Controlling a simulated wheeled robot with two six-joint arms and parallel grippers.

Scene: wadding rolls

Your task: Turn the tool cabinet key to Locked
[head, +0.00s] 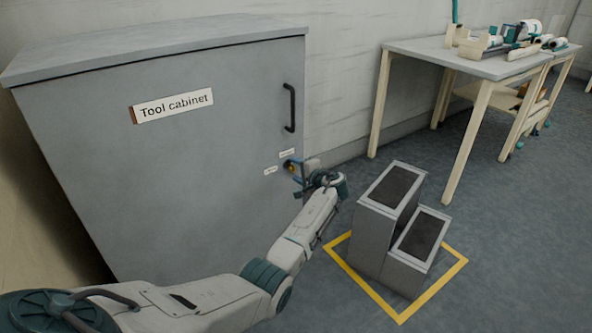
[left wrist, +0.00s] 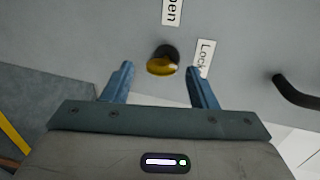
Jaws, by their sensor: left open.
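The grey tool cabinet (head: 190,180) stands at the left in the head view, with its door shut. A small brass-yellow key (left wrist: 163,66) sits in a dark lock on the door, in the left wrist view. Two white labels are beside it: one ending in "pen" (left wrist: 172,10) and one starting with "Lock" (left wrist: 204,58). My left gripper (left wrist: 160,82) is open, its blue fingers on either side of the key and apart from it. My right gripper is not in view.
A black door handle (head: 290,107) is above the lock. A grey two-step stool (head: 386,226) stands right of my left arm inside a yellow floor outline (head: 400,319). A table (head: 470,62) with rolls and tools is at the back right.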

